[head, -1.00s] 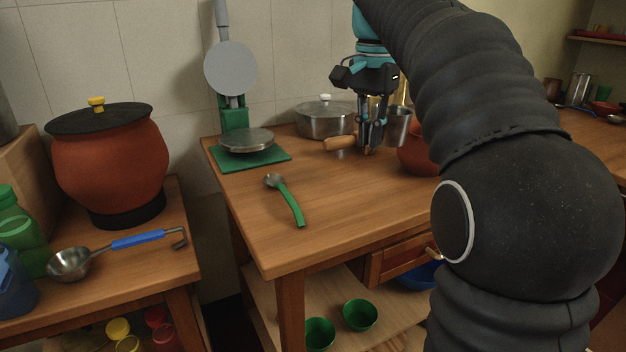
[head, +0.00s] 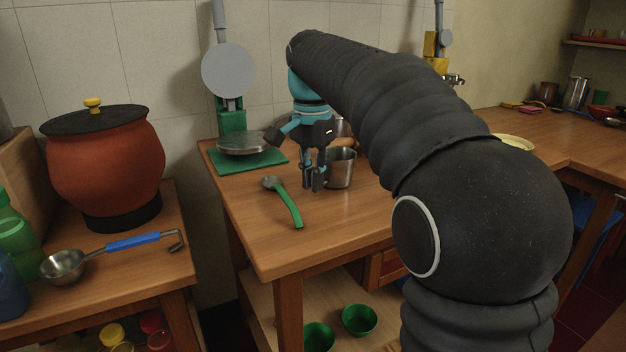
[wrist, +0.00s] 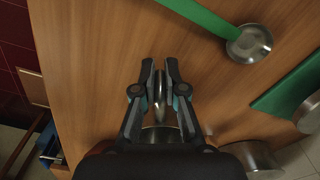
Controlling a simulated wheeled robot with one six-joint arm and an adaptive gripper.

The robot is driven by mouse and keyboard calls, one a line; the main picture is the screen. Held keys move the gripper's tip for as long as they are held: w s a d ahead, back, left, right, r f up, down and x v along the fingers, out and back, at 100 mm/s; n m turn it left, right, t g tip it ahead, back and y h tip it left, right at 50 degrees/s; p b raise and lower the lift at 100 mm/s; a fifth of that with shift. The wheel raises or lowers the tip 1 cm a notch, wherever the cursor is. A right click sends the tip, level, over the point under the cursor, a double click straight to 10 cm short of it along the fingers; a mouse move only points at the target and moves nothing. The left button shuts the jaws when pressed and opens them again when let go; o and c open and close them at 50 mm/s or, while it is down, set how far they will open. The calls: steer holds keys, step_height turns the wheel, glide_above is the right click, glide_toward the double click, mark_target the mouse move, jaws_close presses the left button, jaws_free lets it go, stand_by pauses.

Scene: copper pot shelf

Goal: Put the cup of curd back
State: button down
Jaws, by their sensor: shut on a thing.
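A steel cup (head: 341,168) is held beside my gripper (head: 314,186) in the head view, over the middle wooden table (head: 250,235). In the wrist view my gripper (wrist: 160,68) is shut on a thin metal part of the cup, apparently its handle or wall. The cup's body (wrist: 161,137) shows between the finger bases, partly hidden by my gripper. The cup looks upright. I cannot see what it contains, nor tell whether its base touches the table.
A green-handled ladle (head: 284,203) lies just left of my gripper. A green mat (head: 223,160) with a round metal plate (head: 244,144) is at the back left. A metal pot (head: 343,127) behind is mostly hidden. The table front is clear. Green bowls (head: 359,320) sit on the lower shelf.

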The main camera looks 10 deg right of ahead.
steer(key=shift+f, duration=0.15)
steer(key=c, duration=1.2)
jaws_free()
steer(key=shift+c, duration=0.2)
step_height(320, 180, up, 12)
steer(key=p, duration=0.1)
steer(key=shift+p, duration=0.3)
steer(key=shift+s, duration=0.1)
